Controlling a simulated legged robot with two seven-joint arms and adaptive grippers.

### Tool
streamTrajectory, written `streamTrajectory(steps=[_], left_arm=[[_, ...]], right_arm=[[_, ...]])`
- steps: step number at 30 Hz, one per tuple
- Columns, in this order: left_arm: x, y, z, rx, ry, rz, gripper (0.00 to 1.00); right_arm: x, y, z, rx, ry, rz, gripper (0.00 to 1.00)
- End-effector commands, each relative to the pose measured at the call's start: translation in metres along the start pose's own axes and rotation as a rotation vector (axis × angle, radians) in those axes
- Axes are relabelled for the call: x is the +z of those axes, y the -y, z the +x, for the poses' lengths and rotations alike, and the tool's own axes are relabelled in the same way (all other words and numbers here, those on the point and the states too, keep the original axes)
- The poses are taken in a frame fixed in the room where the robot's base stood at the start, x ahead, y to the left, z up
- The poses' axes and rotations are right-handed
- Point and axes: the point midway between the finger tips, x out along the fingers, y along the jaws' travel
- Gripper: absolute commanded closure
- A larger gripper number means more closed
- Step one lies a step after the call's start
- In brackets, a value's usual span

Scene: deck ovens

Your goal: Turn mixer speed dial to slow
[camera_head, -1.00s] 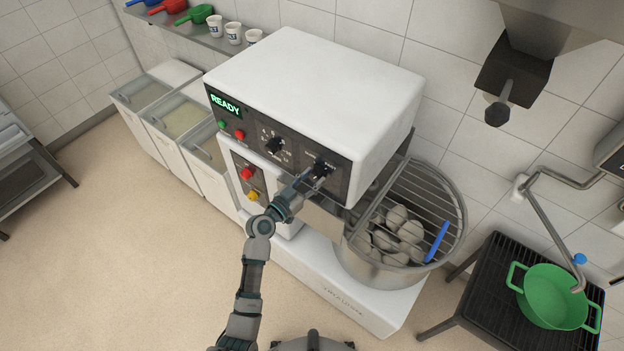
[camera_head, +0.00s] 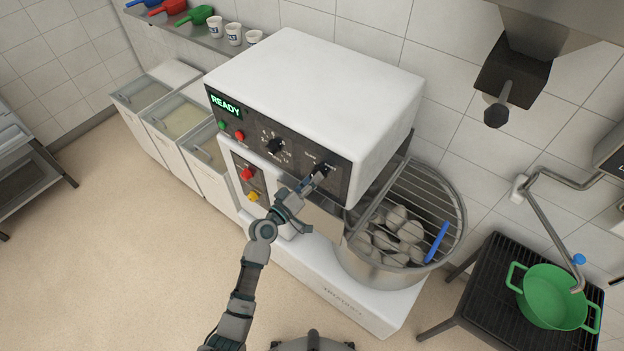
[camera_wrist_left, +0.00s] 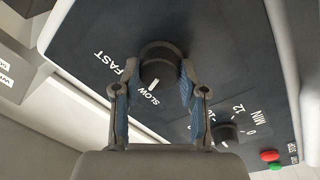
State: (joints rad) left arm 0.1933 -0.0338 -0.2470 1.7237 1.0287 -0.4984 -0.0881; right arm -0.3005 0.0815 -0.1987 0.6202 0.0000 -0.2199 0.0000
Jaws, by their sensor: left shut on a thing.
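The mixer (camera_head: 318,75) is a white machine with a black control panel and a lit READY display. Its speed dial (camera_wrist_left: 160,62), a black knob with a white pointer line, sits at the panel's right end, marked FAST and SLOW. In the left wrist view the pointer line is directed towards the word SLOW. My left gripper (camera_head: 322,172) is shut on the dial, with one finger on each side of it in the left wrist view (camera_wrist_left: 156,78). In the head view the gripper mostly hides the dial. My right gripper is not in view.
A second knob, the timer dial (camera_head: 275,146), is left of the speed dial, with green and red buttons beyond. A red and a yellow button (camera_head: 253,196) sit below. The mixer bowl (camera_head: 385,268) with its wire guard is to the right. A green pot (camera_head: 552,300) stands farther right.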

Motion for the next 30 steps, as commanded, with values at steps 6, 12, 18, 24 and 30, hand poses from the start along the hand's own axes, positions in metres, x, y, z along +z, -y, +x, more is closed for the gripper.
streamTrajectory(steps=[6, 12, 18, 24, 30], left_arm=[[-0.0021, 0.0002, 0.0000, -0.003, -0.015, -0.142, 0.93], [-0.0017, 0.0008, 0.0000, -0.003, -0.022, -0.228, 0.93], [-0.0016, 0.0012, 0.0000, -0.004, -0.026, -0.268, 0.93], [-0.0014, 0.0013, -0.0001, -0.004, -0.027, -0.277, 0.93], [-0.0013, 0.0014, -0.0001, -0.004, -0.026, -0.277, 0.93]], right_arm=[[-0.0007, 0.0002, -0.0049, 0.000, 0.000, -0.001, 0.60], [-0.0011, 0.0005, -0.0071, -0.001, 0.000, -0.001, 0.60], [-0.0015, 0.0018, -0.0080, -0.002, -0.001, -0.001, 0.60], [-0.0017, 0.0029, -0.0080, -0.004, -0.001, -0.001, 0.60], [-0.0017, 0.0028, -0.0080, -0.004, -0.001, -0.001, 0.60]])
